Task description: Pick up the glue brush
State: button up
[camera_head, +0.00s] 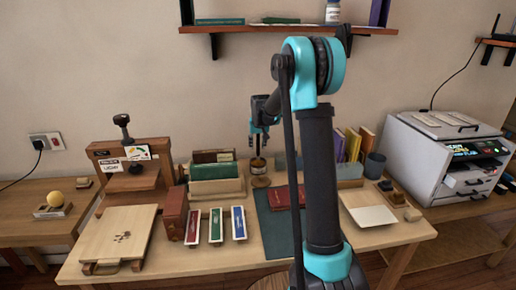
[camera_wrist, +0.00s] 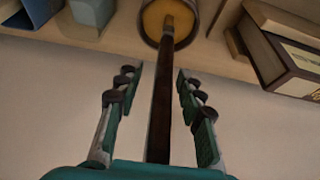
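The glue brush (camera_wrist: 161,95) has a long dark brown handle and stands in a round pot (camera_wrist: 184,38) with amber contents. Its bristle end is hidden in the pot. My gripper (camera_wrist: 155,78) is open, one row of finger pads on each side of the handle, with a visible gap on both sides. In the head view my gripper (camera_head: 258,151) points down just above the pot (camera_head: 258,166), at the back middle of the table. The brush is too small to make out there.
Left of the pot are a wooden book holder (camera_head: 215,186) and three coloured strips. A green mat (camera_head: 272,230) with a red book lies in front. Upright folders (camera_head: 352,146) stand to the right. A wooden press (camera_head: 133,170) stands at left, a printer (camera_head: 450,155) at right.

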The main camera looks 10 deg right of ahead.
jog(key=c, duration=0.9)
grip_shut()
jog(key=shift+r, duration=0.1)
